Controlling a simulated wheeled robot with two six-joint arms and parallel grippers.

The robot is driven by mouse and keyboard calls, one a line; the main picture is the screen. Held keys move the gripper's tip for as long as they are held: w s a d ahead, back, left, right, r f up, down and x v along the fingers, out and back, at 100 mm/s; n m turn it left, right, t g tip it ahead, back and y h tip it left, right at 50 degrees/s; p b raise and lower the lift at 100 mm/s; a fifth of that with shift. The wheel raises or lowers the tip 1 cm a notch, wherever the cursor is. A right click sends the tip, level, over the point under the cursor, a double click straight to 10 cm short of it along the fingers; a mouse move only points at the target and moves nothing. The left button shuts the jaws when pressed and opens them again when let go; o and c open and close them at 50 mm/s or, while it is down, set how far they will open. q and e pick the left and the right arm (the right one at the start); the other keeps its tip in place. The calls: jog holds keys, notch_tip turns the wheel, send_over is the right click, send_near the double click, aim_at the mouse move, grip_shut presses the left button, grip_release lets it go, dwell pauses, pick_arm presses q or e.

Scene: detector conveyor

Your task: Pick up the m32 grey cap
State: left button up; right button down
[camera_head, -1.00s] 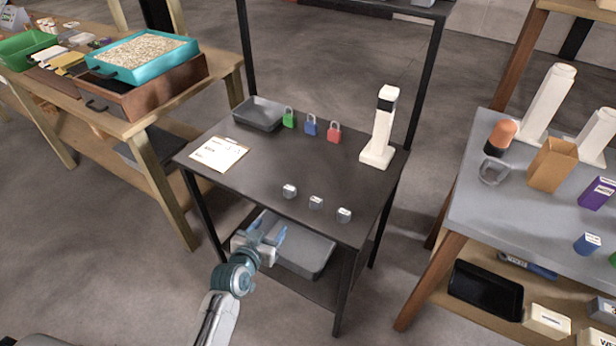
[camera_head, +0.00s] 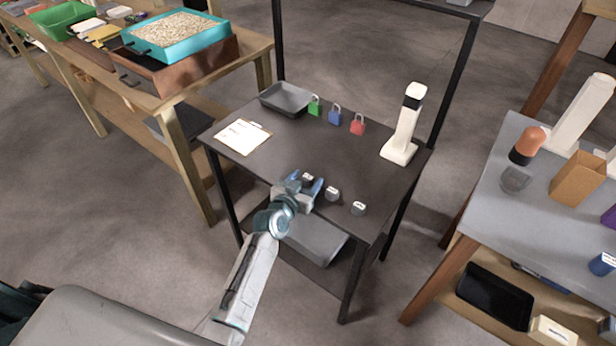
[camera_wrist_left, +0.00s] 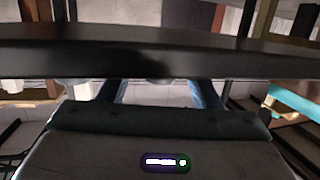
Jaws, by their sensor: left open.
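Three small grey caps with white labels stand in a row along the front of the dark table (camera_head: 262,165): a left one (camera_head: 307,177), a middle one (camera_head: 332,193) and a right one (camera_head: 358,208). The labels are too small to read, so I cannot tell which is the m32 cap. My left gripper (camera_head: 305,182) is open at the table's front edge, its fingers in line with the left cap and partly covering it. Whether they touch it I cannot tell. In the left wrist view, the two blue fingers (camera_wrist_left: 158,92) are apart, below the dark table edge (camera_wrist_left: 160,60).
Green (camera_head: 315,106), blue (camera_head: 335,115) and red (camera_head: 357,125) padlocks, a grey tray (camera_head: 286,99), a white upright device (camera_head: 403,130) and a clipboard (camera_head: 242,136) stand farther back on the table. A grey bin (camera_head: 318,240) is on the shelf below.

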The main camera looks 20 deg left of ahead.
pick_arm(q)
jog(key=shift+x, duration=1.05)
jog(key=shift+s, duration=0.1)
jog(key=c, duration=1)
jog(key=shift+c, duration=0.2)
